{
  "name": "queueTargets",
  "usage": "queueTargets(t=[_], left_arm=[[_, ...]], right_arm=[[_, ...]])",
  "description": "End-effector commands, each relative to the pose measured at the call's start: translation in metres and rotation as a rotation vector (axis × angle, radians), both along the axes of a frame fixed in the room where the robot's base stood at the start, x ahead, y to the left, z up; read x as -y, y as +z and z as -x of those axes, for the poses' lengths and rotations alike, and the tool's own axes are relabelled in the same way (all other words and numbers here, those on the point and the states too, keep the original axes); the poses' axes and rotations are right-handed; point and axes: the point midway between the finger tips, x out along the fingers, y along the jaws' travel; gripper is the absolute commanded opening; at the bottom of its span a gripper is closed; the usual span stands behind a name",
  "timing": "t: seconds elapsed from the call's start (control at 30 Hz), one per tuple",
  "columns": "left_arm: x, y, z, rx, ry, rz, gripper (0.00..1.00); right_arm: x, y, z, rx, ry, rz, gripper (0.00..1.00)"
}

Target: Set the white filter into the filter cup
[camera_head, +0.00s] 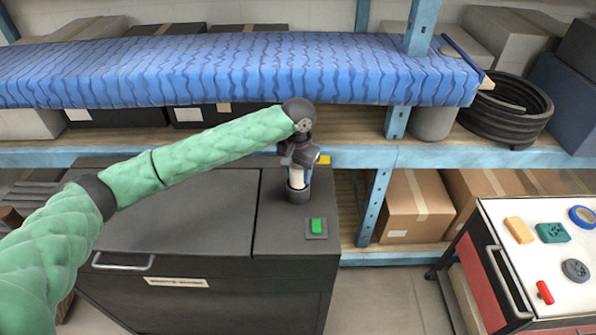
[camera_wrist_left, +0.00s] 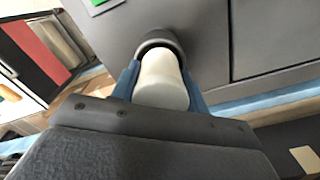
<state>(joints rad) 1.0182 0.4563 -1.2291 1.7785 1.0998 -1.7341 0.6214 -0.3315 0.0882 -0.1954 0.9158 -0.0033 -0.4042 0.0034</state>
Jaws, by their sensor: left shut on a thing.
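The white filter (camera_head: 296,180) is a pale cylinder held upright by my left gripper (camera_head: 299,165) above the dark cabinet's right part. The dark round filter cup (camera_head: 298,196) stands on that surface directly below. In the left wrist view the filter (camera_wrist_left: 160,82) lies between the two blue fingers of the gripper (camera_wrist_left: 160,92), which is shut on it. Its far end meets the dark rim of the cup (camera_wrist_left: 158,44) and seems to be inside it; how deep, I cannot tell. My right gripper is not in view.
A green button (camera_head: 317,226) sits on the cabinet (camera_head: 262,232) in front of the cup. A blue-framed shelf (camera_head: 430,157) with boxes runs behind. A white-topped cart (camera_head: 520,270) with small parts stands at the right. The cabinet's left top is clear.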

Motion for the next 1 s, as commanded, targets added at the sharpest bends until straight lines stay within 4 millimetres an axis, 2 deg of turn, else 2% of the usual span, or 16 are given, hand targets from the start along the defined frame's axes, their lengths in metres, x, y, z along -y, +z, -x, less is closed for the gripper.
queueTargets(t=[1.0], left_arm=[[0.0, -0.018, 0.001, -0.001, 0.0, -0.001, 0.21]], right_arm=[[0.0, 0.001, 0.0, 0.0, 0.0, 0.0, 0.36]])
